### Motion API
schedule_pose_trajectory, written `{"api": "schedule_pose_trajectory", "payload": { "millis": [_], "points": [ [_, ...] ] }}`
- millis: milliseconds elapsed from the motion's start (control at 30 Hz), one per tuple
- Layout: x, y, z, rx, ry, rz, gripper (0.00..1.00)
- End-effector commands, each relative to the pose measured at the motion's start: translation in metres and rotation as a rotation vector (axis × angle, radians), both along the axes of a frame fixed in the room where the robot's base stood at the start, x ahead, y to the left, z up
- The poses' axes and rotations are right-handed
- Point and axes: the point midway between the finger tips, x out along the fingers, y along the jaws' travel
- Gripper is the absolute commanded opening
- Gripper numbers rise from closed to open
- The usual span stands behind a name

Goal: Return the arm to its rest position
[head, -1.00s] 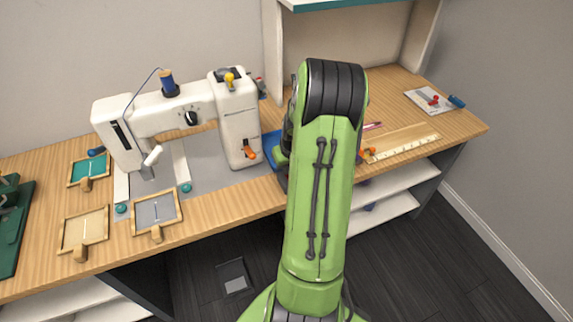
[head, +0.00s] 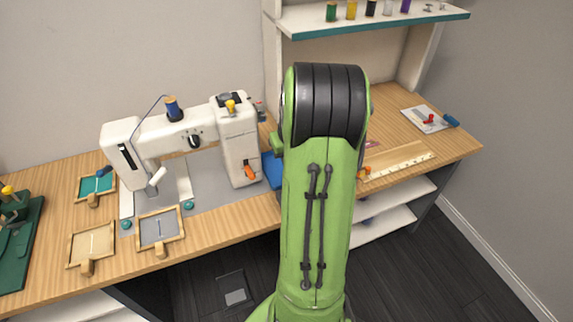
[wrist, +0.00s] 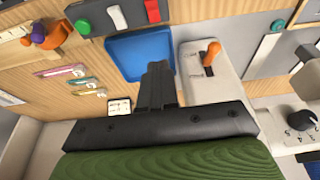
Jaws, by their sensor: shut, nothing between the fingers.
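My green arm with its black joint fills the middle of the head view and hides the gripper there. In the wrist view my gripper (wrist: 158,85) is seen from behind, its dark fingers together with nothing between them. The fingers point toward a blue tray (wrist: 125,48) on the wooden table, and overlap its lower edge in the picture; I cannot tell the height above it. The tray also shows in the head view, partly hidden behind my arm (head: 271,168).
A white sewing machine (head: 238,148) stands left of my arm. Small framed trays (head: 160,230) lie at the table's front left. A ruler (head: 405,165) and a card (head: 425,119) lie to the right. A shelf with spools (head: 375,24) hangs above the back.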

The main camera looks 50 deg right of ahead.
Motion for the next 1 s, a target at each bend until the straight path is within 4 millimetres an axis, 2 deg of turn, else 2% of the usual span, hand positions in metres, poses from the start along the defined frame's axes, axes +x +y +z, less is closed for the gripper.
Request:
{"api": "schedule_pose_trajectory", "payload": {
  "millis": [100, 700, 767, 833, 867, 933, 1000],
  "points": [
    [-0.001, 0.001, 0.006, 0.0, 0.0, 0.001, 0.0],
    [0.001, 0.005, 0.009, -0.003, 0.0, 0.009, 0.0],
    [0.007, 0.021, 0.022, -0.014, -0.002, 0.035, 0.0],
    [0.016, 0.057, 0.048, -0.038, -0.009, 0.09, 0.0],
    [0.018, 0.078, 0.062, -0.05, -0.014, 0.12, 0.0],
    [0.016, 0.133, 0.092, -0.074, -0.031, 0.192, 0.0],
    [0.003, 0.183, 0.115, -0.089, -0.052, 0.258, 0.0]
  ]
}}
